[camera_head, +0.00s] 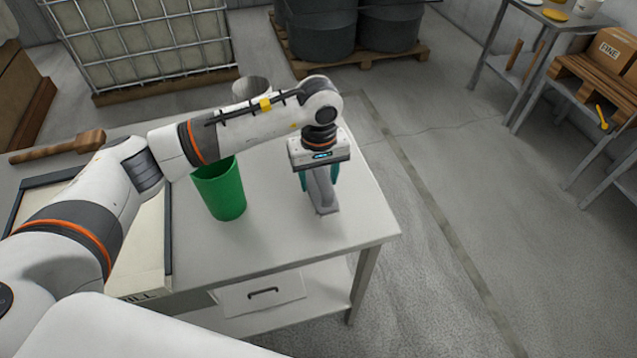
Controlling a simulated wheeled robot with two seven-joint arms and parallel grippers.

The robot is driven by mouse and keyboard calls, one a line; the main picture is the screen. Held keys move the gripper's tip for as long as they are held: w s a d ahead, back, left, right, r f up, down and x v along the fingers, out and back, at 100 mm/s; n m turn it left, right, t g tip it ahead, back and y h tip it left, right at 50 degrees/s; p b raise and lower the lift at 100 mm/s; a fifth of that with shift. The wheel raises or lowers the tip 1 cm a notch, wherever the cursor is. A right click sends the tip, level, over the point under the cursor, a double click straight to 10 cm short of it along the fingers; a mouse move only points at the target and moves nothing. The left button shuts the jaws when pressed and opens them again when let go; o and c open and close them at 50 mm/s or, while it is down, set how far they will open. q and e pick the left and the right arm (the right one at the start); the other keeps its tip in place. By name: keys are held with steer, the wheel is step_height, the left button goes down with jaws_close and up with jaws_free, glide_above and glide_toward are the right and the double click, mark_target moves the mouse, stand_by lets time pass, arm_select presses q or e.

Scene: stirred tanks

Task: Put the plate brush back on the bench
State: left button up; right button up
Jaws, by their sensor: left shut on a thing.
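My left gripper (320,177) points down over the right part of the pale bench (275,228). Its teal-tipped fingers are shut on a grey, narrow object, which I take to be the plate brush (323,193). The gripper body hides the brush's upper part. Its lower end is at or just above the bench top, near the right edge; I cannot tell whether it touches. My right gripper is not in view.
A green cup (222,190) stands left of the gripper, and a grey container (250,87) is behind my arm. A wooden tool (60,147) and a shallow framed tray (150,245) lie at the left. The bench front between cup and gripper is clear.

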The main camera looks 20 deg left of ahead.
arm_select(q)
step_height(320, 180, down, 3)
steer(key=shift+f+p, duration=0.1)
steer(key=shift+p, duration=0.2)
steer(key=shift+f+b, duration=0.15)
steer(key=shift+b, duration=0.2)
steer(key=o, duration=0.9)
steer(key=shift+o, duration=0.2)
